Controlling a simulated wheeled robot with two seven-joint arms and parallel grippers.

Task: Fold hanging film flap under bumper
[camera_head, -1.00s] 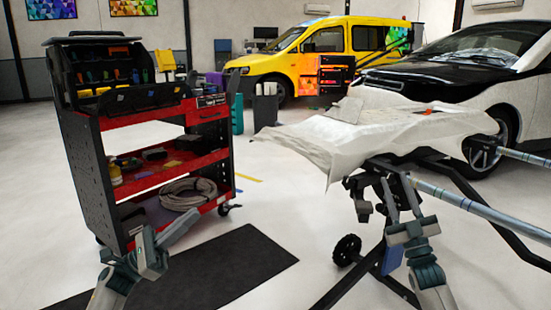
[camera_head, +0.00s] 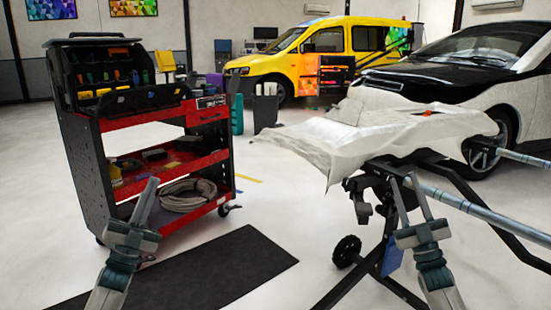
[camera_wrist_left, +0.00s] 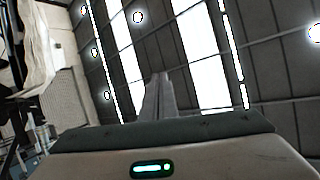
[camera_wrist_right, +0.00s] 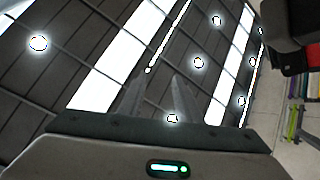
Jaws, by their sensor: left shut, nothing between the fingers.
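The white film-covered bumper (camera_head: 400,130) rests on a dark stand right of centre in the head view. The film's loose flap (camera_head: 305,140) sticks out past the bumper's left end and droops at its front edge. My left gripper (camera_head: 152,180) is shut and empty, pointing up in front of the tool cart, well left of the flap. Its fingers (camera_wrist_left: 158,78) are together in the left wrist view. My right gripper (camera_head: 402,178) points up, below and in front of the bumper. Its fingers (camera_wrist_right: 158,85) are apart and empty. The flap's underside is mostly hidden.
The dark stand (camera_head: 375,245) has a wheel low at its left and long bars at right. A red and black tool cart (camera_head: 90,150) stands at left. A black mat (camera_head: 215,270) lies on the floor. Cars stand behind.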

